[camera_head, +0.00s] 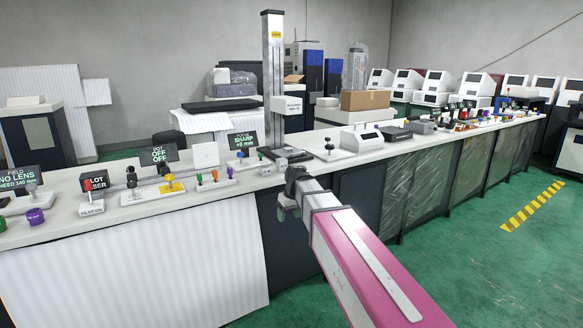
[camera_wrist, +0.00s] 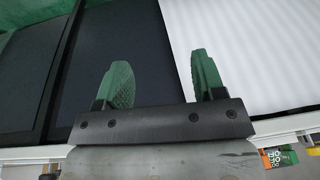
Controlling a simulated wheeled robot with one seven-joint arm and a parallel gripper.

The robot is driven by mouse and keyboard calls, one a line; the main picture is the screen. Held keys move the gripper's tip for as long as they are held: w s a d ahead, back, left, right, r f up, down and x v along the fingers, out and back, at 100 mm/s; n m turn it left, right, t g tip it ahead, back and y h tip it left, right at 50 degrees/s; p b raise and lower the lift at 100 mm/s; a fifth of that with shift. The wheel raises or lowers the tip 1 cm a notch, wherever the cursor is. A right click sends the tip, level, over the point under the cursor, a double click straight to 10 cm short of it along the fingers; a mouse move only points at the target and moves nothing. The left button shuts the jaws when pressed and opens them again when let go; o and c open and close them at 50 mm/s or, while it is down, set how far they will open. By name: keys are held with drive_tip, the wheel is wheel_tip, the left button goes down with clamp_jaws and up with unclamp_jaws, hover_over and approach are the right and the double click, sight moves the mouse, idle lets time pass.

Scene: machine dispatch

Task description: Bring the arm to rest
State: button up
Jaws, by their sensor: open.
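My arm (camera_head: 350,255) reaches up from the lower right toward the front edge of the long bench. My gripper (camera_wrist: 163,75) shows in the wrist view with its two green fingers apart and nothing between them. The fingers point toward the dark front panel and the white corrugated panel of the bench.
The bench (camera_head: 125,212) carries small signs, coloured knobs and a tall column machine (camera_head: 274,80). A cardboard box (camera_head: 365,100) stands behind the bench. Open green floor (camera_head: 460,270) lies at the right, with a yellow-striped strip (camera_head: 532,207).

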drive_tip(key=s+d+f+m+g+h, duration=0.1)
drive_tip(key=s+d+f+m, duration=0.5)
drive_tip(key=s+d+f, duration=1.2)
drive_tip(key=shift+s+d+f+g+h, duration=0.25)
drive_tip(key=shift+d+f+h, duration=0.2)
drive_tip(key=shift+d, duration=0.6)
drive_tip(key=shift+c, duration=0.3)
